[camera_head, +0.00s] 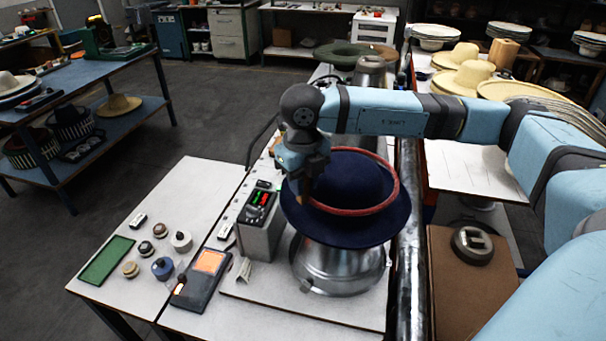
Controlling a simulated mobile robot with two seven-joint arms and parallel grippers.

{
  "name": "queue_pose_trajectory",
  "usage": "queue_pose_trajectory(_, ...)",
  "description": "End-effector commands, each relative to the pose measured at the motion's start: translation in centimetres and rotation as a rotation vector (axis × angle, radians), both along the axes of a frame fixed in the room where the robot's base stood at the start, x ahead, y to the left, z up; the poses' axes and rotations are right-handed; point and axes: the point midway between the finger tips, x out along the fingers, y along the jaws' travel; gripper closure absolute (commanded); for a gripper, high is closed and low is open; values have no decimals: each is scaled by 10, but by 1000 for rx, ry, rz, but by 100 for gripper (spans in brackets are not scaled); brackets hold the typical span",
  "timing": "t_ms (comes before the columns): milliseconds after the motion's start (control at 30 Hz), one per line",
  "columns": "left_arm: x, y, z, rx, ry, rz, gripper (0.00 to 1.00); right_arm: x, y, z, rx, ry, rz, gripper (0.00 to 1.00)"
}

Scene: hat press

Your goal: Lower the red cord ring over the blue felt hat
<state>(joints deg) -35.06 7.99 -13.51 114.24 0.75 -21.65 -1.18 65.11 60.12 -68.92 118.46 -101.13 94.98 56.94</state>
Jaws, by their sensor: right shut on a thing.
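The blue felt hat (345,229) sits crown up, brim spread wide, on a round metal base (338,268). The red cord ring (394,192) shows as a loop around the outline of the hat's crown, with its front side crossing before the crown and its right side over the brim. I cannot tell whether the ring touches the hat or hangs a little above the brim. My right gripper (305,190) points down at the left side of the hat, shut on the ring's left edge. My left gripper is not in view.
A control box with a lit display (258,222) stands close left of the hat. A tablet-like device (204,278), a green mat (106,259) and several small spools lie on the white table at left. A dark pipe (408,230) runs along the right side. Straw hats (465,77) lie behind right.

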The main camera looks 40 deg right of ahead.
Motion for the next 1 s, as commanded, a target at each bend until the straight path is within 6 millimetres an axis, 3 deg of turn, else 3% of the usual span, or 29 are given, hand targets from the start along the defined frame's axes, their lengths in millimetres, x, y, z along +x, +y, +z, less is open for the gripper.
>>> queue_pose_trajectory(200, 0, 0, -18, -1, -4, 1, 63, 0, 0, -28, 0, 2, 0, 100)
queue_pose_trajectory(400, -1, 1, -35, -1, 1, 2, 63, 0, 0, -44, 0, 1, 0, 100)
queue_pose_trajectory(633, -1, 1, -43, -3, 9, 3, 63, 0, 0, -52, -1, 0, 0, 100)
queue_pose_trajectory(1000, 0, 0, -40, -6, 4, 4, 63, 0, 0, -52, -1, 1, 0, 100)
